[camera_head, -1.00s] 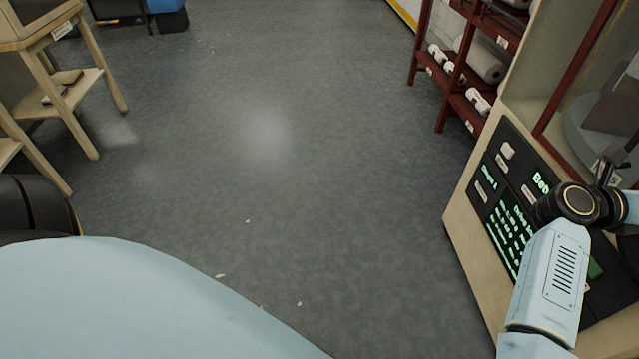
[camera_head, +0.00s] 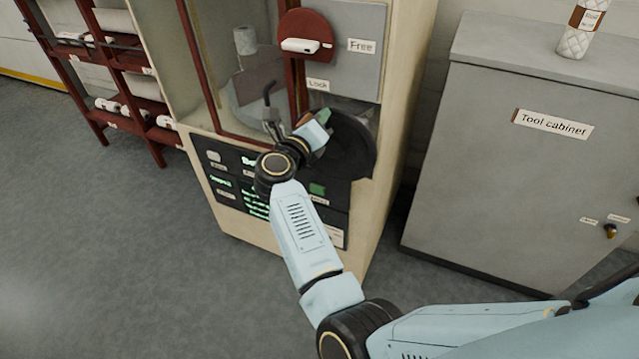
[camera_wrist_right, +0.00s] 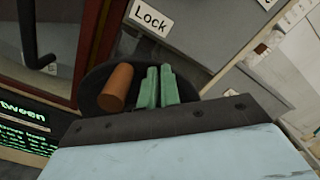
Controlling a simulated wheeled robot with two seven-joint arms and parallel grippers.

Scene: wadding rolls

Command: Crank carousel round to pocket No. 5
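The carousel cabinet (camera_head: 393,110) has a red-framed window, with a grey round carousel part (camera_head: 240,90) behind it. A black crank disc (camera_head: 352,150) is on its front. In the right wrist view a brown cylindrical crank handle (camera_wrist_right: 116,87) stands out from the disc. My right gripper (camera_wrist_right: 161,86) has green fingers close together, just right of the handle, with nothing seen between them. In the head view it (camera_head: 322,118) is in front of the disc's upper left. The left gripper is out of view.
A black panel (camera_head: 228,172) with green text is left of my right forearm; its numbers are unreadable. A grey tool cabinet (camera_head: 470,130) stands to the right. A red rack (camera_head: 125,85) with white rolls is at left. Floor at lower left is clear.

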